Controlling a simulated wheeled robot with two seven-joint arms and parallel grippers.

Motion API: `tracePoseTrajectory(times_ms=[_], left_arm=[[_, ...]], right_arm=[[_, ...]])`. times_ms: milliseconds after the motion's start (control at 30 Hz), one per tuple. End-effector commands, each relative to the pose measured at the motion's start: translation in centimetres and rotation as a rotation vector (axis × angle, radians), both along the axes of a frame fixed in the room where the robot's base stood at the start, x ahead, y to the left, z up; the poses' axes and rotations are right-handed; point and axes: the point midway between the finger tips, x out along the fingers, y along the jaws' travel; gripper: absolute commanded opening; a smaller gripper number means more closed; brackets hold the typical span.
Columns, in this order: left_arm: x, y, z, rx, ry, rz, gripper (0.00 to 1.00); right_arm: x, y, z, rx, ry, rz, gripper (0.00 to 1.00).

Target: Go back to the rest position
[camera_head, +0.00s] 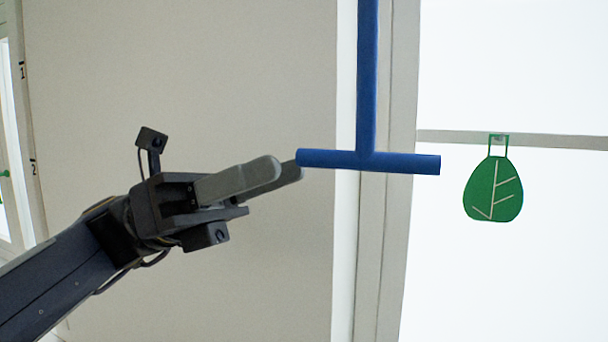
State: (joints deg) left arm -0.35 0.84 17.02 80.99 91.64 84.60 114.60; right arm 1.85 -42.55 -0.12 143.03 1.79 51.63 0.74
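My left gripper (286,169) is in the camera_head view, its arm coming in from the lower left. Its two grey fingers point right and slightly up. The near finger covers much of the far one, so the gap between them is hard to judge. I see nothing held in them. The fingertips appear beside the left end of a blue T-shaped bar (400,162); whether they touch it, I cannot tell. My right gripper is out of view.
The blue bar hangs from a vertical blue rod (367,70). A plain beige panel (190,80) fills the background behind my arm. A green leaf-shaped ornament (482,190) hangs before a bright window at right. The lower right looks clear.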

Motion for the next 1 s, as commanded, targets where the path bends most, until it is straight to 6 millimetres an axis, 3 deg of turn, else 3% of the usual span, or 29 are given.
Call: tracePoseTrajectory(times_ms=[200, 467, 567, 667, 767, 900, 1000], left_arm=[[0.3, 1.3, -0.5, 0.000, 0.000, 0.000, 0.36], [0.3, 1.3, -0.6, 0.002, -0.002, 0.002, 0.36], [0.2, 0.9, -1.8, 0.040, -0.043, 0.054, 0.36], [0.1, 0.1, -5.8, 0.161, -0.179, 0.190, 0.36], [-0.1, 0.2, -12.4, 0.369, -0.419, 0.355, 0.36], [-1.0, 2.6, -22.9, 0.707, -0.849, 0.462, 0.36], [-2.4, 5.5, -29.9, 0.933, -1.174, 0.416, 0.36]], right_arm=[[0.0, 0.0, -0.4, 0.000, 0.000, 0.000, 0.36], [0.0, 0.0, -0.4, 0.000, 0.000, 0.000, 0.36], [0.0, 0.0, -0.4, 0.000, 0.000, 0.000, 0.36], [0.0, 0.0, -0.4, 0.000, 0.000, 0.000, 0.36], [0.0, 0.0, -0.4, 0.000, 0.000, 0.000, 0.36], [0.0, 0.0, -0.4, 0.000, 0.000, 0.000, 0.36], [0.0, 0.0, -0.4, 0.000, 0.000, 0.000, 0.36]])
